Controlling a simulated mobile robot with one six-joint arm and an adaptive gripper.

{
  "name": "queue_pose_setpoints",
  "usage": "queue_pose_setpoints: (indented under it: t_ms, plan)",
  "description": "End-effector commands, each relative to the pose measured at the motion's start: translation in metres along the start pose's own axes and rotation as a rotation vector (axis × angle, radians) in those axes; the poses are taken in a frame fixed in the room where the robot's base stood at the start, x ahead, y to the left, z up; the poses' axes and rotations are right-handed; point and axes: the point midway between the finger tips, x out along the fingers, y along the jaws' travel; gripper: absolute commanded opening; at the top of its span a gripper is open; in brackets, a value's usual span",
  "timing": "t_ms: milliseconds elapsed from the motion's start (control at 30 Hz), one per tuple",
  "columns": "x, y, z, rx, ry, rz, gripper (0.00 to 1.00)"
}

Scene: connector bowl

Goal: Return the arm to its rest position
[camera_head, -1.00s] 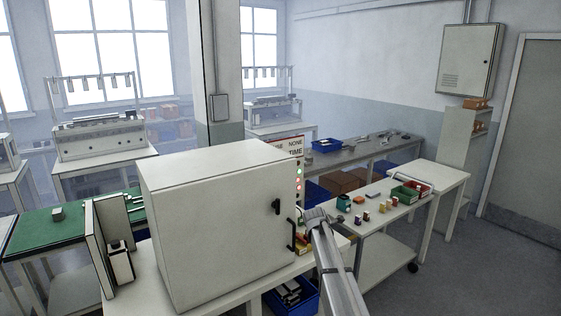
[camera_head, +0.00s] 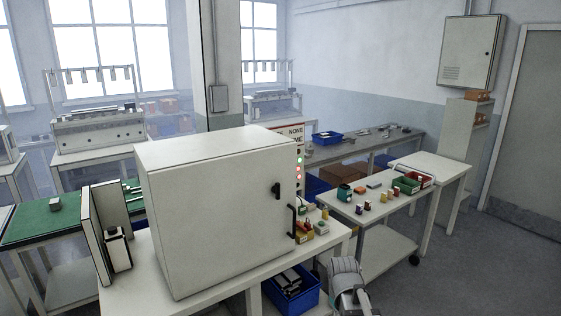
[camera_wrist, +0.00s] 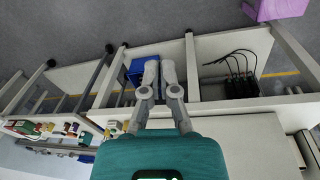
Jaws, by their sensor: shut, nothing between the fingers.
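My gripper (camera_wrist: 160,70) shows in the wrist view, with its two grey fingers close together, shut and empty. The fingers stand in front of the underside and shelf area of a white bench, over a blue bin (camera_wrist: 138,70); I see no contact with anything. In the head view, part of my arm (camera_head: 346,280) shows at the bottom, right of the blue bin below the bench. My fingertips cannot be made out there.
A large white cabinet (camera_head: 215,215) stands on the white bench, with small parts (camera_head: 306,227) at its right. A white cart (camera_head: 385,208) carries cups, small parts and red and green bins. Open grey floor (camera_head: 450,280) lies at the right.

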Motion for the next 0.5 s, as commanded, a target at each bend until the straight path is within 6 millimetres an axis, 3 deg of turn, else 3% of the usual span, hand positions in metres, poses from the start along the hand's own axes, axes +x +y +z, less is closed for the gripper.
queue_pose_setpoints:
  t_ms: [33,200,333,500]
  plan:
    - [0.005,-0.009,0.022,0.064,-0.013,-0.016,0.0]
    - [0.009,-0.028,0.059,0.261,-0.055,-0.059,0.0]
    - [0.01,-0.035,0.074,0.348,-0.075,-0.076,0.0]
    - [0.01,-0.038,0.079,0.386,-0.085,-0.082,0.0]
